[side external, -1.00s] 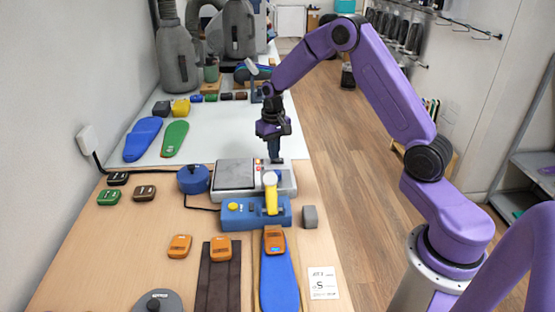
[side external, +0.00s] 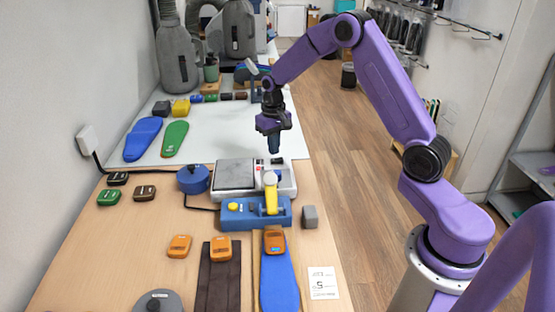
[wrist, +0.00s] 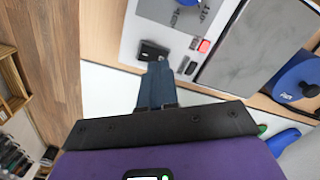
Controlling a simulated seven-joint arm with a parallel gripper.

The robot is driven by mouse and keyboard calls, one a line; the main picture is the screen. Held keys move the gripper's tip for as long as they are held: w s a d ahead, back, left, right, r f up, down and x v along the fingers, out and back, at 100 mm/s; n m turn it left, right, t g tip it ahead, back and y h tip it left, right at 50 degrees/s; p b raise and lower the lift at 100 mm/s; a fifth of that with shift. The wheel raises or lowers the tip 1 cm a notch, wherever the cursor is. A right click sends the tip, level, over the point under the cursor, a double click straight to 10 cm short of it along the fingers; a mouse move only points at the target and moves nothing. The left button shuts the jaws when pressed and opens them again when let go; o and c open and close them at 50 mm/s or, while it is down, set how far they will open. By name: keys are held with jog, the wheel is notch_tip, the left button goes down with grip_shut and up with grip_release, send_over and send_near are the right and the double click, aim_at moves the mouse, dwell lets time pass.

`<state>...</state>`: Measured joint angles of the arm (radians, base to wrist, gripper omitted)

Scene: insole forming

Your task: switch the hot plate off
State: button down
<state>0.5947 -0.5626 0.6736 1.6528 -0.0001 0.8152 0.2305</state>
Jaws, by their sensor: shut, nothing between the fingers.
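The hot plate (side external: 235,174) stands on the bench, with a grey metal top and a pale control panel on its right side. In the wrist view its metal top (wrist: 262,48) is at the right and the panel (wrist: 158,12) at upper middle. The panel carries a black rocker switch (wrist: 153,50), a small red piece (wrist: 204,46) and dark buttons (wrist: 188,66). My gripper (side external: 274,151) is shut and empty, pointing down just above the panel's far end. In the wrist view its fingertips (wrist: 158,66) overlap the switch's lower edge. I cannot tell the switch's position or whether the red piece is lit.
A blue device with a yellow lever (side external: 270,195) stands in front of the hot plate. A blue round pot (side external: 193,180) is at its left, and a grey block (side external: 309,216) at front right. The white mat behind has insoles (side external: 143,138) at left.

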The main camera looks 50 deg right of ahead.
aim_at(273, 161)
jog(key=shift+r, duration=2.3)
jog(key=s+a+r+n, duration=0.3)
jog(key=s+a+n, duration=0.1)
jog(key=s+a, duration=0.3)
jog(key=s+a+r+n, duration=0.2)
jog(key=s+a+n, duration=0.1)
jog(key=s+a, duration=0.45)
jog(key=s+n, duration=0.8)
jog(key=s, duration=1.3)
jog(key=shift+s+d+r+n, duration=0.2)
jog(key=shift+s+r+n, duration=0.1)
jog(key=shift+s+r, duration=0.1)
